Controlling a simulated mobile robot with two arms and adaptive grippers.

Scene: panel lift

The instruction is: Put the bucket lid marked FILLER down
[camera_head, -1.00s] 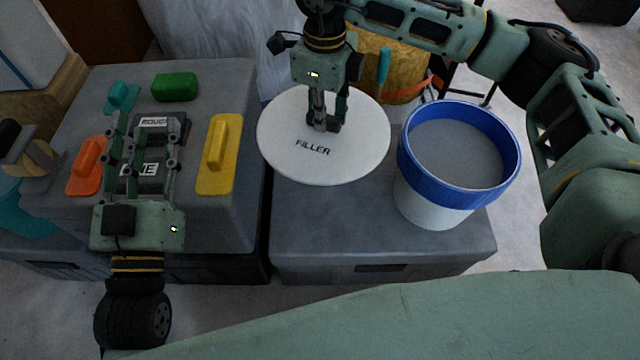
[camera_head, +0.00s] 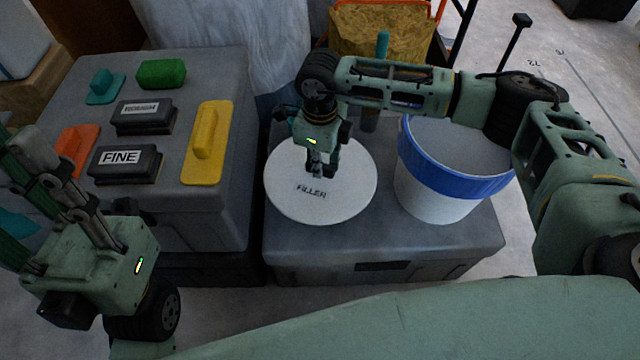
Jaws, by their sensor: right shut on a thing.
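The round white lid marked FILLER (camera_head: 320,205) is over the left part of the grey box top (camera_head: 400,240), left of the bucket. It looks level and close to the box top; I cannot tell whether it touches. My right gripper (camera_head: 318,172) points down at the lid's middle and is shut on it; the grip itself is partly hidden by the fingers. The white bucket with a blue rim (camera_head: 455,180) stands open on the same box, partly behind my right arm. My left gripper (camera_head: 45,180) is at the left edge, empty, its fingers partly out of frame.
A grey case (camera_head: 195,215) on the left bears a block marked FINE (camera_head: 125,163), another dark block (camera_head: 146,115), a yellow float (camera_head: 207,145), a green sponge (camera_head: 161,74), and orange and teal tools.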

